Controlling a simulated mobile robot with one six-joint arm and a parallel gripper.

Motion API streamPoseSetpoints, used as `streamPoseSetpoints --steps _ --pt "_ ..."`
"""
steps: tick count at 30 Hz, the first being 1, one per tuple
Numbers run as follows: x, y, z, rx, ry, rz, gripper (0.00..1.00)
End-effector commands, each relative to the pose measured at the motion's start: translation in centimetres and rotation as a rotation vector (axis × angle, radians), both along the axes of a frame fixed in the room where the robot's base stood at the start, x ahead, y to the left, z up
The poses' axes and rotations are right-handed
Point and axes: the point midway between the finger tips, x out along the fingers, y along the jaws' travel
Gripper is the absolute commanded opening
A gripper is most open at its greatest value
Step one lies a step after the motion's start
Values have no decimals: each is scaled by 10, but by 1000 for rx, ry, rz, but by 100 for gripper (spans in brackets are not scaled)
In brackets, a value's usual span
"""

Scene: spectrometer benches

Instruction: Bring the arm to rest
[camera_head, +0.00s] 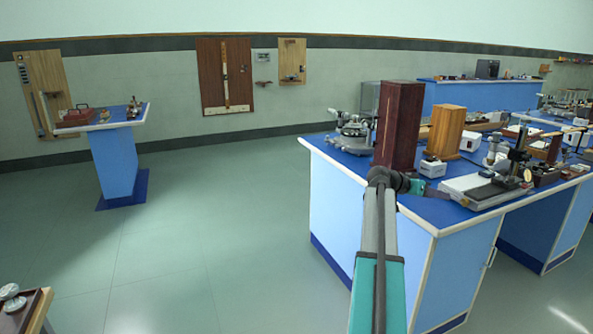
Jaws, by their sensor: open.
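My arm reaches up from the bottom of the view, with teal and grey links. It bends at a dark joint over the near edge of the blue bench (420,218). My gripper (428,189) is small at the arm's far end, turned to the right. It is open, and I see nothing between its jaws.
A tall dark wooden box (399,125) and a lighter wooden box (446,132) stand behind my wrist. A metal instrument (354,132) stands at the bench's left end. A small blue table (114,160) stands far left. The green floor (200,230) between is clear.

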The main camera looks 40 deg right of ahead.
Motion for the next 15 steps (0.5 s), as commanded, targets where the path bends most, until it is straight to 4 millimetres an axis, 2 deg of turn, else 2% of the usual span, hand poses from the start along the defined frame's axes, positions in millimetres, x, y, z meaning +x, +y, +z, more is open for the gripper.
streamPoseSetpoints --steps 5,8,11,15 --pt "13 6 3 1 1 17 43" --pt "35 17 -3 9 7 45 43" --pt "65 33 -20 30 26 85 43" --pt "112 66 -56 69 64 151 43"
